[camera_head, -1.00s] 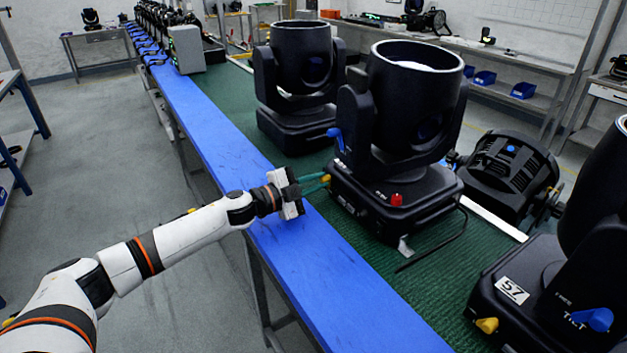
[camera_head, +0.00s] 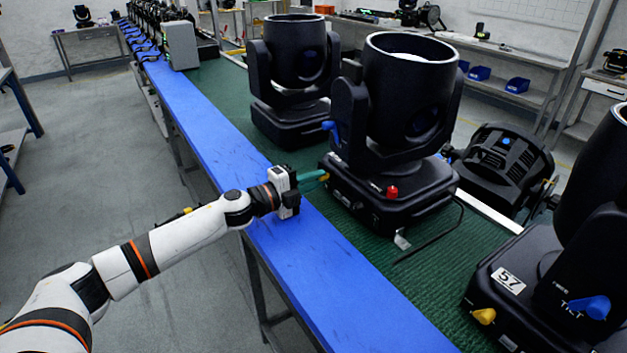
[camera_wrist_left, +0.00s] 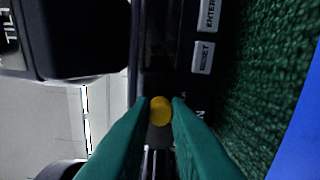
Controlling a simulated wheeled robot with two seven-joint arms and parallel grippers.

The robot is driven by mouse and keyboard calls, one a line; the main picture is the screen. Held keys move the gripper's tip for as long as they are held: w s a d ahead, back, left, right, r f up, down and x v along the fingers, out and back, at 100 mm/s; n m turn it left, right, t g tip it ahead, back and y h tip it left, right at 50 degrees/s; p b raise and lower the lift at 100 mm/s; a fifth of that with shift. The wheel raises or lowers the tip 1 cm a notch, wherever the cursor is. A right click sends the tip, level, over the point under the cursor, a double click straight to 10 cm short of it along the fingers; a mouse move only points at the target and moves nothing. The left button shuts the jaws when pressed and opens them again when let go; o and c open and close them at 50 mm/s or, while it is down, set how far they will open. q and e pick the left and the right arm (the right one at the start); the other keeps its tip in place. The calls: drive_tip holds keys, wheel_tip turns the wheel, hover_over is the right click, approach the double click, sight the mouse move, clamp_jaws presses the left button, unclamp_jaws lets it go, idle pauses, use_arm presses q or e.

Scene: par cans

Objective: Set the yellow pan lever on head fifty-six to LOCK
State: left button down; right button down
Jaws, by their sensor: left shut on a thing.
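The moving-head light (camera_head: 385,190) in the middle of the bench has a black base, a blue lever (camera_head: 331,130) on its yoke and a red knob (camera_head: 392,192) on its base. In the left wrist view the yellow pan lever (camera_wrist_left: 160,111) is a round yellow end between the green fingertips. My left gripper (camera_head: 314,176) reaches the left side of the base and is shut on this lever, its fingers touching either side. The lever is mostly hidden by the fingers in the head view. My right gripper is not in view. No LOCK lettering is readable.
Another light labelled 57 (camera_head: 508,281) stands at the near right with its own yellow lever (camera_head: 484,316) and blue lever. A similar light (camera_head: 292,85) stands behind. The blue bench edge (camera_head: 330,270) is clear. A black cable (camera_head: 440,232) lies on the green mat.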

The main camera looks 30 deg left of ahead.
use_arm(q)
drive_tip(key=shift+f, duration=0.1)
drive_tip(key=c, duration=1.4)
unclamp_jaws()
drive_tip(key=b+v, duration=0.3)
drive_tip(key=v, duration=0.7)
drive_tip(key=shift+f, duration=0.15)
drive_tip(key=shift+r+b+v, duration=0.2)
drive_tip(key=shift+b+v, duration=0.15)
drive_tip(key=shift+v, duration=0.65)
drive_tip(key=shift+s, duration=0.1)
